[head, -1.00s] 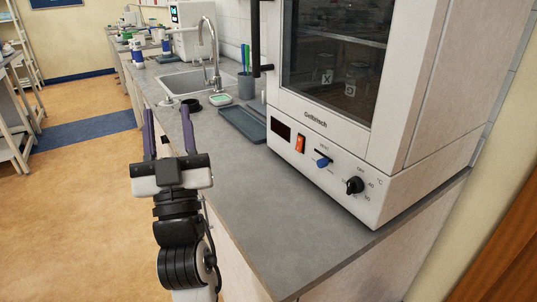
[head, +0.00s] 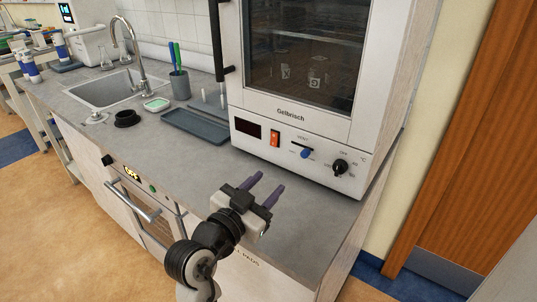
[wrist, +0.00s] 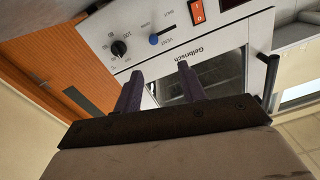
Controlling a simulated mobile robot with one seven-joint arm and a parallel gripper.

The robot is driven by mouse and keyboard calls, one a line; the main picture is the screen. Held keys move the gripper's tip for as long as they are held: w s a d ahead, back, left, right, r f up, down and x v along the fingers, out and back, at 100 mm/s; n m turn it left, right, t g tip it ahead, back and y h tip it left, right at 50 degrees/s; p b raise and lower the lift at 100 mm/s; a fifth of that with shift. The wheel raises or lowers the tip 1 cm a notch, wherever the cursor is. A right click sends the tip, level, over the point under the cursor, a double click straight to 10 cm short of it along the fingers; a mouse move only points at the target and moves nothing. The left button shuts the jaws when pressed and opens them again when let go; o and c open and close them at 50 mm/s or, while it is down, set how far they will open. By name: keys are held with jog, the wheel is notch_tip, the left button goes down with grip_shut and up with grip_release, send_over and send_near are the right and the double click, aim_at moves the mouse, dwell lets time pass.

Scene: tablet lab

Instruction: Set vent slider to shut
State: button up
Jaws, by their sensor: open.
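The vent slider is a blue knob (head: 306,153) on the lower front panel of the white Gelbrisch oven (head: 290,115), below a "VENT" label. In the wrist view the same blue knob (wrist: 155,40) shows upside down, beyond my fingers and left of their middle. My gripper (head: 266,184) is open and empty, with two purple fingers over the counter, in front of and below the panel. It is apart from the knob. The fingers also show in the wrist view (wrist: 160,83).
Beside the slider are an orange-red rocker switch (head: 275,138) and a black temperature dial (head: 340,167). A dark display (head: 248,128) is at the left. A grey tray (head: 195,125) lies left of the oven. The counter (head: 190,165) in front is largely clear.

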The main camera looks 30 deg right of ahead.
jog(key=b, duration=0.3)
send_near(304, 155)
jog(key=shift+g, duration=0.3)
jog(key=x, duration=0.7)
jog(key=shift+w+r, duration=0.2)
jog(key=shift+w+d+f+p, duration=0.1)
jog(key=shift+w+d+p, duration=0.25)
jog(key=shift+d, duration=0.3)
jog(key=shift+c, duration=0.2)
grip_shut()
